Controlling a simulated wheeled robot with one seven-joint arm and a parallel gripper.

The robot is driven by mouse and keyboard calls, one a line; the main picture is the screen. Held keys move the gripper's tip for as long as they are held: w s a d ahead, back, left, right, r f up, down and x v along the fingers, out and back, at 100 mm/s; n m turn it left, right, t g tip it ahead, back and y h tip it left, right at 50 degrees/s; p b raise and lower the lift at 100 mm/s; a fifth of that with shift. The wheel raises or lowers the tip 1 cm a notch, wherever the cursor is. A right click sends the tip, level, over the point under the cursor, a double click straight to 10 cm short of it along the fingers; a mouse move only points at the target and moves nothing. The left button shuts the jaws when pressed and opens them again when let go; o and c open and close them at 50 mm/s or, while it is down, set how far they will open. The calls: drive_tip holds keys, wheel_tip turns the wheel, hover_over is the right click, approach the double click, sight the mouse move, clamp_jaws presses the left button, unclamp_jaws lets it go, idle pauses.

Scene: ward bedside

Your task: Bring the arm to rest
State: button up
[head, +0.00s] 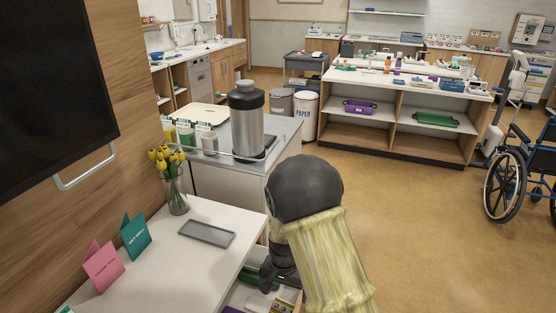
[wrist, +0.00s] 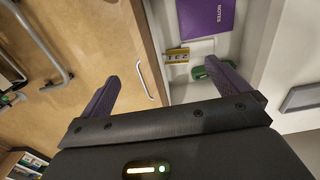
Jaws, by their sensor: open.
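My gripper (wrist: 162,68) shows in the wrist view with its two dark purple fingers spread apart and nothing between them. It is above an open drawer (wrist: 225,50) of the bedside cabinet, near the drawer's wooden front and its handle (wrist: 145,80). In the head view my arm reaches down at the lower middle, over the drawer. The arm hides most of my gripper and part of the drawer there.
The drawer holds a purple notes book (wrist: 205,20), a yellow item (wrist: 177,55) and a green item (wrist: 200,73). The cabinet top (head: 165,270) carries a grey tray (head: 207,233), yellow tulips (head: 176,190) and two cards. A wheelchair (head: 510,180) stands right; open floor (head: 420,230) lies between.

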drive_tip(key=s+d+f+n+t+b, duration=0.15)
drive_tip(key=s+d+f+b, duration=0.25)
drive_tip(key=s+d+b, duration=0.5)
drive_tip(key=s+d+f+n+t+b, duration=0.1)
drive_tip(key=s+d+f+n+b, duration=0.3)
drive_tip(key=b, duration=0.9)
wheel_tip(320, 180, up, 30)
drive_tip(key=m+p, duration=0.1)
drive_tip(key=p, duration=2.8)
drive_tip(key=shift+d+f, duration=0.15)
drive_tip(key=shift+d, duration=0.15)
drive_tip(key=shift+m, duration=0.25)
